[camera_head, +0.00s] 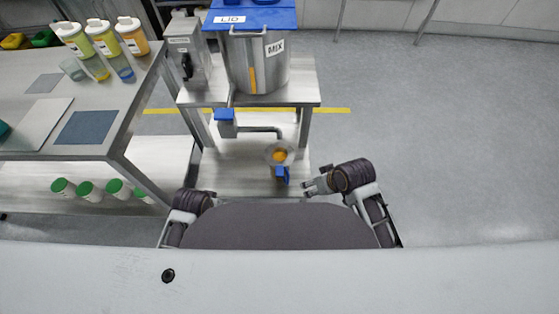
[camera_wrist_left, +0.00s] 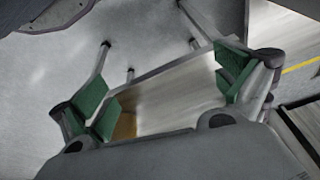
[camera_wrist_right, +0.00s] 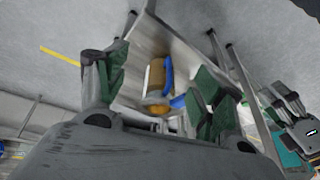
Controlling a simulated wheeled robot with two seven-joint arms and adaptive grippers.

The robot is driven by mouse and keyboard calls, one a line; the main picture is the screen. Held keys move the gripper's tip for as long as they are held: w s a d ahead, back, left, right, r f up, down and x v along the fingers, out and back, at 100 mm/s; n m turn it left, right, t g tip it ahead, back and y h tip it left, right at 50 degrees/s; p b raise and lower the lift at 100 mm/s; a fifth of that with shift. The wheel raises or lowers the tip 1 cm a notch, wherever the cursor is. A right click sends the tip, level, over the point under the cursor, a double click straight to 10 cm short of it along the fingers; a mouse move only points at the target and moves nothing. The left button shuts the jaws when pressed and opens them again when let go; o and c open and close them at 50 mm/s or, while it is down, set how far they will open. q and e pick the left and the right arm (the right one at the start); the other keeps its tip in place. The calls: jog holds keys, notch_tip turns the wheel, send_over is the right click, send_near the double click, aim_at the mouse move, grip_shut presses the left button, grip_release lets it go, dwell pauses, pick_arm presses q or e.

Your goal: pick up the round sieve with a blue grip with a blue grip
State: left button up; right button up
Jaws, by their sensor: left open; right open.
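The round sieve (camera_head: 281,153) with its blue grip (camera_head: 282,175) is on the low shelf in the head view, below the bent outlet pipe. Something orange shows in its middle. My right gripper (camera_head: 309,187) is just right of the blue grip, apart from it. In the right wrist view the green-padded fingers (camera_wrist_right: 155,92) are open, with an orange-tan round body and a blue part (camera_wrist_right: 180,101) seen beyond the gap. My left gripper (camera_head: 211,194) is left of the sieve, near the shelf's front. Its open, empty fingers (camera_wrist_left: 165,95) show in the left wrist view.
A steel pot (camera_head: 258,65) marked MIX, with a blue lid (camera_head: 250,17), stands on the stand above the sieve. A blue-handled valve (camera_head: 225,117) and pipe overhang the shelf. A steel table (camera_head: 95,100) with bottles is at the left. The right floor is clear.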

jog(key=w+a+r+n+g+y, duration=0.1)
jog(key=a+r+n, duration=0.35)
jog(key=a, duration=0.35)
jog(key=w+a+r+n+y, duration=0.1)
jog(key=a+r+n+y, duration=0.15)
jog(key=a+r, duration=0.4)
jog(key=n+g+h, duration=0.3)
jog(key=n+h, duration=0.3)
jog(key=n, duration=0.1)
send_over(281, 170)
jog(key=f, duration=0.1)
pick_arm(q)
jog(key=s+a+f, duration=0.1)
jog(key=s+f, duration=0.2)
jog(key=f, duration=0.8)
jog(key=s+a+f, duration=0.1)
jog(key=s+f, duration=0.3)
jog(key=f, duration=0.7)
jog(key=s+a+f, duration=0.1)
jog(key=s+f, duration=0.2)
jog(key=f, duration=0.8)
jog(key=shift+s+a+b, duration=0.25)
jog(key=shift+s+b, duration=0.1)
jog(key=shift+b, duration=0.1)
pick_arm(e)
jog(key=shift+w+f, duration=0.1)
jog(key=shift+f, duration=0.05)
